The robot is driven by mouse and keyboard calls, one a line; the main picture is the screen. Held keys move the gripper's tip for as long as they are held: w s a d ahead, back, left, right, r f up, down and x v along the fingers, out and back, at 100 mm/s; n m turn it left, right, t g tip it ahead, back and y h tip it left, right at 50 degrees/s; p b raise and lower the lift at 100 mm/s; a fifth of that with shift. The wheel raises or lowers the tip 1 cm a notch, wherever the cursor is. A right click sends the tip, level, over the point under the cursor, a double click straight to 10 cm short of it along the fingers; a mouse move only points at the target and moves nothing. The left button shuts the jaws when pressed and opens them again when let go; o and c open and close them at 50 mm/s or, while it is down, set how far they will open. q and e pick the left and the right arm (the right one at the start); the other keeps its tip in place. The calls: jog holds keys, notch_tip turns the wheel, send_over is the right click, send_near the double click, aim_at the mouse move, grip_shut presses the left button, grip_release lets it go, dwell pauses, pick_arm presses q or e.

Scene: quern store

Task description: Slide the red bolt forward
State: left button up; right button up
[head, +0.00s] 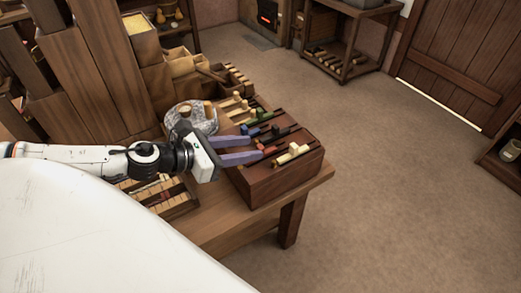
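A dark wooden block (278,185) with several coloured bolts in slots sits on the wooden table's corner. The red bolt (261,146) shows as a small red knob, partly hidden by my gripper. My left gripper (257,148) reaches in from the left, its two purple fingers apart, with their tips at the red knob. The fingers look open, one on either side of the knob; I cannot tell whether they touch it. My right gripper is not in view.
Nearby are a blue bolt (252,130), a green bolt (246,122) and a cream bolt (293,151). A grey stone quern (203,122) stands behind the gripper. A tray of wooden pieces (168,198) lies in front. The floor (400,200) to the right is clear.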

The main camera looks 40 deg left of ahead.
aim_at(260, 147)
pick_arm(q)
jog(key=shift+x, duration=2.45)
grip_shut()
